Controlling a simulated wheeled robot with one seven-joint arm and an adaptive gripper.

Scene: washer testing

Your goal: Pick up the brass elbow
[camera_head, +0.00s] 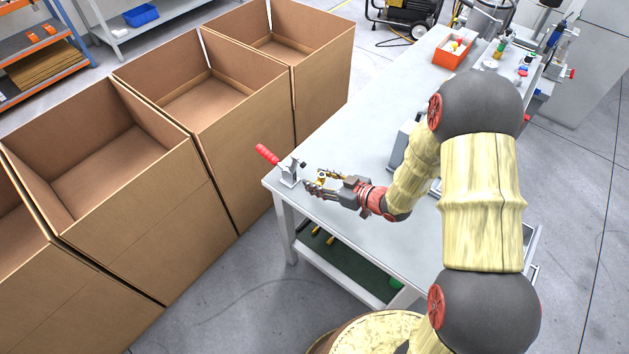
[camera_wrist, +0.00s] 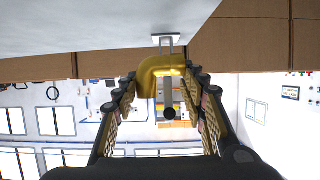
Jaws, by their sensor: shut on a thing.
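The brass elbow (camera_head: 321,177) is a small yellow piece at the near left end of the grey workbench. It fills the space between the fingers in the wrist view, where its curved golden body (camera_wrist: 158,66) shows clearly. My gripper (camera_head: 316,187) is shut on it, with one finger on each side (camera_wrist: 166,98). Part of the elbow is hidden by the fingers. I cannot tell whether it touches the bench or is held just above it.
A toggle clamp (camera_head: 289,175) with a red handle (camera_head: 267,154) stands close to the elbow at the bench corner. Open cardboard boxes (camera_head: 170,186) line the left of the workbench (camera_head: 372,146). An orange bin (camera_head: 454,47) sits at the far end. The bench between is mostly clear.

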